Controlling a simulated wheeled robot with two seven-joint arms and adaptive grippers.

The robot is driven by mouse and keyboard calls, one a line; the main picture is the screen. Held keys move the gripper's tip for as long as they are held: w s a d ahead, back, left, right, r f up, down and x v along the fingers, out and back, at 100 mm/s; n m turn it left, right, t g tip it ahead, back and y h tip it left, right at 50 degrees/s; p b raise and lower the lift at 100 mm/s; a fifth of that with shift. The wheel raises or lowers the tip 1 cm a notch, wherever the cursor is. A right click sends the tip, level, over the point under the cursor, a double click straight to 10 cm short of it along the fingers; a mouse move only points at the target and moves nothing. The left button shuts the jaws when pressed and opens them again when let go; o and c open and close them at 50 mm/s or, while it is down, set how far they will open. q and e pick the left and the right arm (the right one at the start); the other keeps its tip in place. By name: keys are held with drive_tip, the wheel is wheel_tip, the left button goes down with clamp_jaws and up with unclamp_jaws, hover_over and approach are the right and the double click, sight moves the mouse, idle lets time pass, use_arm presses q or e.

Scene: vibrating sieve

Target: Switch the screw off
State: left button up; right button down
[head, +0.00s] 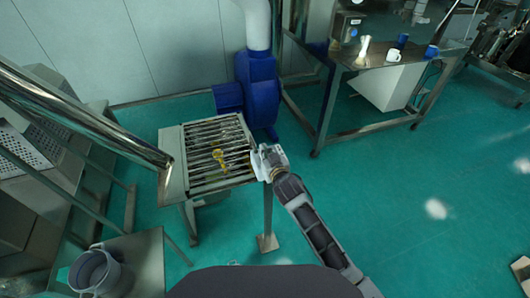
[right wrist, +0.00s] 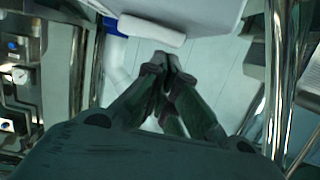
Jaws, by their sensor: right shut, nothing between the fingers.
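My right gripper (head: 268,160) reaches up to a small pale box (head: 258,166) on top of a thin metal post, at the right edge of the grate. In the right wrist view, its fingers (right wrist: 166,62) are shut and empty, pointing at the pale box (right wrist: 185,8). A white rounded bar (right wrist: 152,30) on the box is just beyond the fingertips; I cannot tell whether they touch. Any switch markings or setting are not readable. A shiny metal tube (head: 85,118), perhaps the screw's housing, slants in from the left to the grate. My left gripper is out of view.
The slatted metal grate (head: 205,170) has yellow material on it. A blue machine (head: 258,88) with a white pipe stands behind. A metal table (head: 385,60) with mugs is at the back right. A grey bucket (head: 95,272) stands front left.

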drive_tip(key=shift+f, duration=0.1)
idle(0.3)
drive_tip(key=shift+a+f+n, duration=0.15)
drive_tip(key=shift+f+n, duration=0.25)
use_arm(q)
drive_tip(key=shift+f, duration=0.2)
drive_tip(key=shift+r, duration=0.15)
use_arm(e)
drive_tip(key=shift+r, duration=0.2)
drive_tip(key=shift+r, duration=0.3)
drive_tip(key=shift+s+a+r+p, duration=0.1)
drive_tip(key=shift+a+r+p, duration=0.1)
drive_tip(key=shift+r+p, duration=0.7)
drive_tip(key=shift+s+a+r+p, duration=0.1)
drive_tip(key=shift+a+r+p, duration=0.1)
drive_tip(key=shift+r+p, duration=0.65)
drive_tip(key=shift+s+d+b, duration=0.15)
drive_tip(key=shift+s+b, duration=0.15)
drive_tip(key=shift+s, duration=0.5)
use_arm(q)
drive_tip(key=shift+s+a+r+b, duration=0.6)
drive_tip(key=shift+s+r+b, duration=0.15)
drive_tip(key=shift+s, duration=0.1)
use_arm(e)
drive_tip(key=v, duration=0.8)
drive_tip(key=shift+s, duration=0.15)
